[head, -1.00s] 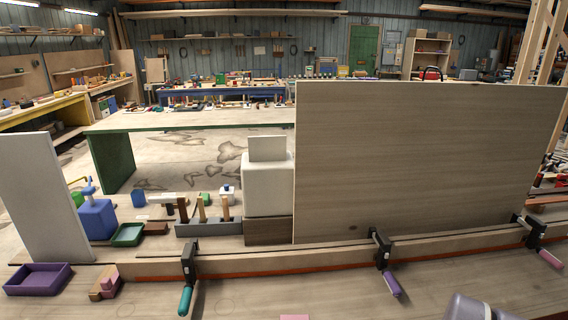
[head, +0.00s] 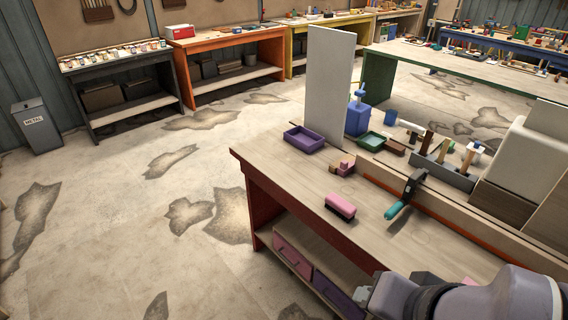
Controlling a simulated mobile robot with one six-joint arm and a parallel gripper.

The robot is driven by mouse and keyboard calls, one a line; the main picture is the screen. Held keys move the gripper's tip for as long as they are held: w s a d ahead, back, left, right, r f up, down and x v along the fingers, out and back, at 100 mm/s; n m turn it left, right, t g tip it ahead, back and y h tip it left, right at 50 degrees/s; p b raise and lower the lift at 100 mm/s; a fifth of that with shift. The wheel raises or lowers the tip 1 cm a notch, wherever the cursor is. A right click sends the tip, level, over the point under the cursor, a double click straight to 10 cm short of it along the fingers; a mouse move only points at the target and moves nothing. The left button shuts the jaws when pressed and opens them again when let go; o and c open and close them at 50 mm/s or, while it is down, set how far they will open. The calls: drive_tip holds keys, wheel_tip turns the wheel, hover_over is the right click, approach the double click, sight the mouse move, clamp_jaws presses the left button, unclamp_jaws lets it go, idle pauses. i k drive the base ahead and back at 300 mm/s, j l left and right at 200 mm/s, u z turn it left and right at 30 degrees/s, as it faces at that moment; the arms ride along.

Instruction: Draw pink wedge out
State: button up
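A small pink wedge-like piece (head: 347,160) lies beside brown blocks on the bench top, just right of the purple tray. It is small, and I cannot tell whether it touches the blocks. A larger pink block with a dark underside (head: 341,205) lies nearer the bench's front edge. A flat pink patch (head: 468,281) shows at the lower right, partly hidden by my arm. My lavender arm links fill the lower right corner, well apart from the small pink piece. No gripper fingers can be made out.
Pink (head: 293,257) and purple (head: 334,294) drawer fronts sit below the bench top. Open floor lies left.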

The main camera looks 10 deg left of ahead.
sight(346, 168)
drive_tip(key=i+j, duration=0.15)
drive_tip(key=i, duration=0.25)
drive_tip(key=i+j+z, duration=0.1)
drive_tip(key=i, duration=0.25)
drive_tip(key=i+j, duration=0.2)
drive_tip(key=i, duration=0.2)
drive_tip(key=z, duration=0.05)
